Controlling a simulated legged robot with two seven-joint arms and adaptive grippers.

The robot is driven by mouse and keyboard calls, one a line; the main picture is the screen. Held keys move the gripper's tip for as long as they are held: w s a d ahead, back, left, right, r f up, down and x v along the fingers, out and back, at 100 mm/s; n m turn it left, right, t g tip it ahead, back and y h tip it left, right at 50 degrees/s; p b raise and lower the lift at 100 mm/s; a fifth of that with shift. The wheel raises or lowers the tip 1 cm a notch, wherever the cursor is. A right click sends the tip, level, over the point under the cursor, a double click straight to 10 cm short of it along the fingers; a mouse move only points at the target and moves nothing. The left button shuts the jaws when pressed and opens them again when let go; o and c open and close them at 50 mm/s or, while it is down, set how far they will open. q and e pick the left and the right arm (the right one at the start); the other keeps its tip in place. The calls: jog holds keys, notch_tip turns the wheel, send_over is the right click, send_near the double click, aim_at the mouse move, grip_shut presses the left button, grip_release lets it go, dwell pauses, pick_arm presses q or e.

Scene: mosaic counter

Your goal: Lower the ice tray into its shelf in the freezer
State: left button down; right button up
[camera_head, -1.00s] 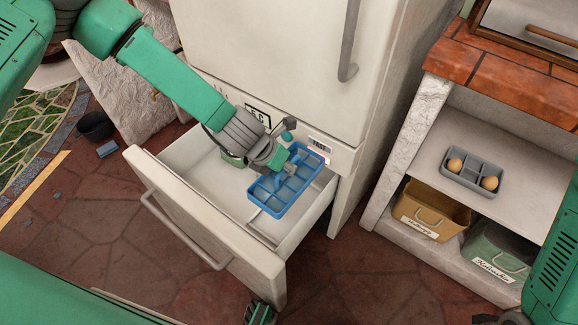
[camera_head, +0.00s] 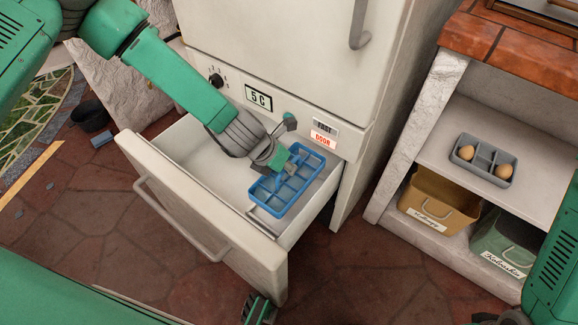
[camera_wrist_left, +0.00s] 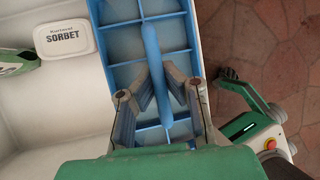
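The blue ice tray (camera_head: 272,205), divided into several cells, is inside the right part of the open white freezer drawer (camera_head: 208,226). My left gripper (camera_head: 278,178) is over the tray, its fingers on either side of the tray's central bar. In the left wrist view, the fingers (camera_wrist_left: 160,95) close in on that bar of the tray (camera_wrist_left: 125,76). A pale grey ledge (camera_head: 262,222) shows under the tray's near end. The tray hides most of the shelf, and I cannot tell whether it touches. My right gripper (camera_head: 257,309) is low outside the drawer, apparently open and empty.
A white sorbet tub (camera_wrist_left: 69,37) and a green package (camera_wrist_left: 14,62) lie left of the tray in the drawer. The fridge body (camera_head: 265,50) rises behind. A shelf unit at right holds a grey egg tray (camera_head: 486,157), a yellow bin (camera_head: 432,196) and a green bin (camera_head: 497,246).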

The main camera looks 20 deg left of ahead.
aim_at(289, 182)
pick_arm(q)
jog(key=shift+d+f+b, duration=0.15)
jog(key=shift+f+b, duration=0.65)
jog(key=shift+f, duration=0.15)
jog(key=shift+d+f+b, duration=0.1)
jog(key=shift+f+b, duration=0.65)
jog(key=shift+f, duration=0.2)
jog(key=shift+a+f+b, duration=0.15)
jog(key=shift+f+b, duration=0.8)
jog(key=shift+f, duration=0.2)
jog(key=shift+f+b, duration=0.4)
jog(key=shift+f, duration=0.2)
jog(key=c, duration=1.6)
grip_release()
jog(key=shift+c, duration=0.2)
